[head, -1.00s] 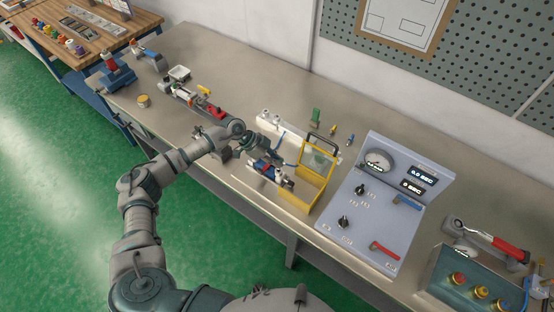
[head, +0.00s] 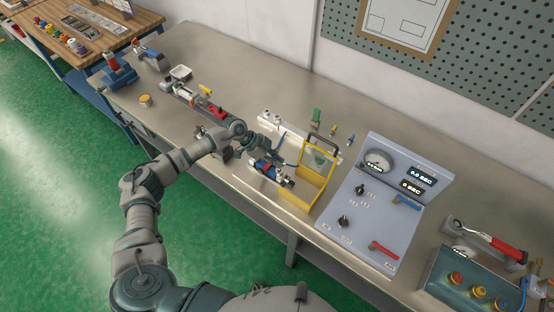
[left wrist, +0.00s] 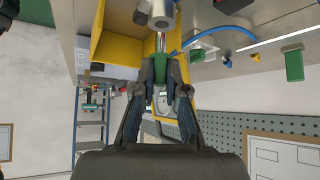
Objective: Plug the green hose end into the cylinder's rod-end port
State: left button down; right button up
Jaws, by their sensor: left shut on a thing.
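My left gripper (head: 277,154) reaches over the cylinder fixture beside the yellow guard. In the left wrist view its fingers (left wrist: 161,78) are shut on a small green piece, which looks like the green hose end (left wrist: 158,68). The cylinder (head: 268,170), with blue and pale parts, lies on the fixture just below the gripper. In the left wrist view a pale round cylinder part (left wrist: 157,12) and a thin metal rod lie just beyond the fingertips. I cannot tell whether the hose end touches the port. My right gripper is not in view.
The yellow guard (head: 312,190) stands immediately right of the fixture. The grey control panel (head: 368,205) is further right. A blue hose (left wrist: 215,27) arcs beside the gripper. A green block (head: 316,116) stands behind.

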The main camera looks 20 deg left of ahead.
pick_arm(q)
jog(key=shift+f, duration=1.5)
jog(key=c, duration=1.1)
grip_release()
jog(key=shift+c, duration=0.2)
jog(key=v, duration=1.2)
jog(key=shift+a+f, duration=0.15)
